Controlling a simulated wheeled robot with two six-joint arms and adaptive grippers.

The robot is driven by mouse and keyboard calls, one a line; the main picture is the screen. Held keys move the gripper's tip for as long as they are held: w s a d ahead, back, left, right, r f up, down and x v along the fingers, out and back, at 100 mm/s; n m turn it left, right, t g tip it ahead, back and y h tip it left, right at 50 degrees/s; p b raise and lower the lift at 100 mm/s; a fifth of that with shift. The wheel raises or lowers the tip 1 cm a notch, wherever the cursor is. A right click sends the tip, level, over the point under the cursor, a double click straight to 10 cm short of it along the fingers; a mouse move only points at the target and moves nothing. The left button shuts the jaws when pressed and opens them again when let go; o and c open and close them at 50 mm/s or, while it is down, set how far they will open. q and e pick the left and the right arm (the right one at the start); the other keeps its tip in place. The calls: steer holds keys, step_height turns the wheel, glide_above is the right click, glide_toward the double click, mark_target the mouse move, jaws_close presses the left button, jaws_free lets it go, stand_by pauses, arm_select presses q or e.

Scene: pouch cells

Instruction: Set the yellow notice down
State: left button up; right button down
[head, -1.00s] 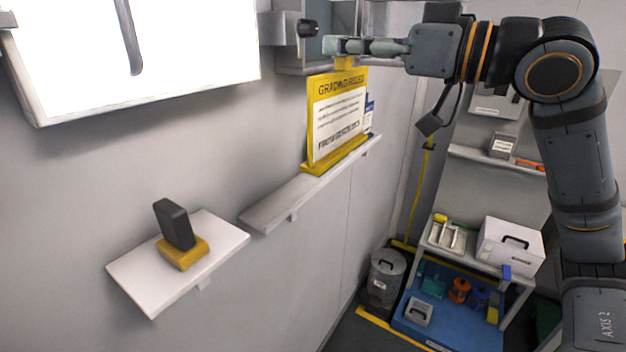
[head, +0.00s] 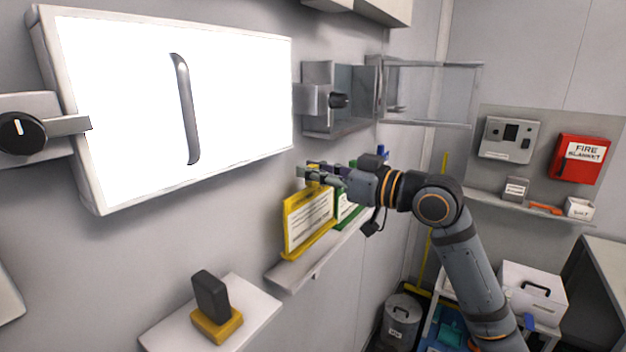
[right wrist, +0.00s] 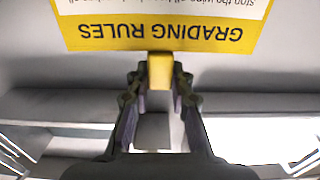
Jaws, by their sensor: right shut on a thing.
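The yellow notice (head: 309,222) is an upright board headed "GRADING RULES" on a yellow foot, at the near left part of the wall shelf (head: 289,275). Its foot is at the shelf top; I cannot tell whether it touches. My right gripper (head: 314,173) is shut on the tab at the notice's top edge. In the right wrist view, the fingers (right wrist: 158,84) close around the yellow tab, and the notice (right wrist: 160,35) appears upside down. My left gripper is not in view.
A green-edged notice (head: 347,206) stands just behind, farther along the shelf. A lit white panel (head: 240,100) and an open clear-doored box (head: 345,90) are above. A lower shelf (head: 255,310) holds a dark block on a yellow base (head: 213,300).

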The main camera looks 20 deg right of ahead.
mark_target(315, 192)
steer(key=shift+w+f, duration=0.4)
steer(key=shift+f, duration=0.15)
steer(key=f, duration=0.2)
steer(key=shift+w+a+f, duration=0.1)
steer(key=shift+w+f, duration=0.2)
steer(key=shift+f, duration=0.05)
steer(key=shift+f+p, duration=0.3)
steer(key=shift+f, duration=0.1)
steer(key=shift+s, duration=0.15)
steer(key=shift+f, duration=0.15)
steer(key=c, duration=1.2)
jaws_free()
